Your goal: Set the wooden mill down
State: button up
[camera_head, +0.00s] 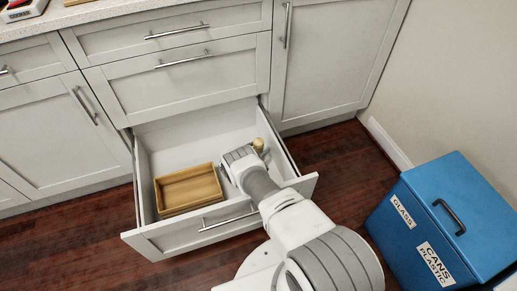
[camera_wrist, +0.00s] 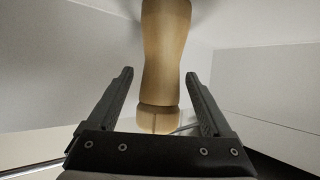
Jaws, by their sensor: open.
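The wooden mill (camera_wrist: 166,55) is pale tan with a narrow waist and a ring near one end. In the head view only its rounded end (camera_head: 258,144) shows, in the right part of the open drawer (camera_head: 185,138). My gripper (camera_wrist: 158,85) is open, with one finger on each side of the mill and a visible gap on both sides. In the head view my gripper (camera_head: 243,160) is low inside the drawer, and my arm hides part of the mill. Whether the mill's far end touches the drawer floor cannot be told.
A wooden tray (camera_head: 189,205) lies in the drawer to the left of my gripper. The drawer front (camera_head: 165,244) runs under my arm. A blue recycling bin (camera_head: 455,205) stands on the floor at the right. The back left of the drawer is clear.

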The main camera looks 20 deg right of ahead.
jog(key=shift+r, duration=0.25)
jog(key=p+v, duration=0.5)
jog(key=v, duration=0.7)
jog(key=w+a+r+n+t+y, duration=0.1)
jog(key=w+a+r+y, duration=0.15)
jog(key=w+r, duration=0.45)
jog(key=w+a+r+n+t+y, duration=0.15)
jog(key=w+a+r, duration=0.25)
jog(key=r, duration=0.5)
jog(key=s+a+r+n+y, duration=0.1)
jog(key=a+r+y, duration=0.15)
jog(key=r, duration=0.75)
jog(key=s+a+r+n+y, duration=0.1)
jog(key=a+r+n+y, duration=0.15)
jog(key=r, duration=0.75)
jog(key=s+r+n+g+y, duration=0.2)
jog(key=s+r+n+y, duration=0.15)
jog(key=s+r, duration=1.6)
jog(key=s+d+r+g+h, duration=0.1)
jog(key=s+d+r, duration=0.1)
jog(key=s, duration=1)
jog(key=s+d+r+n+g+h, duration=0.1)
jog(key=s+d+r, duration=0.2)
jog(key=s, duration=0.8)
jog(key=shift+s+d, duration=0.4)
jog(key=shift+d, duration=0.75)
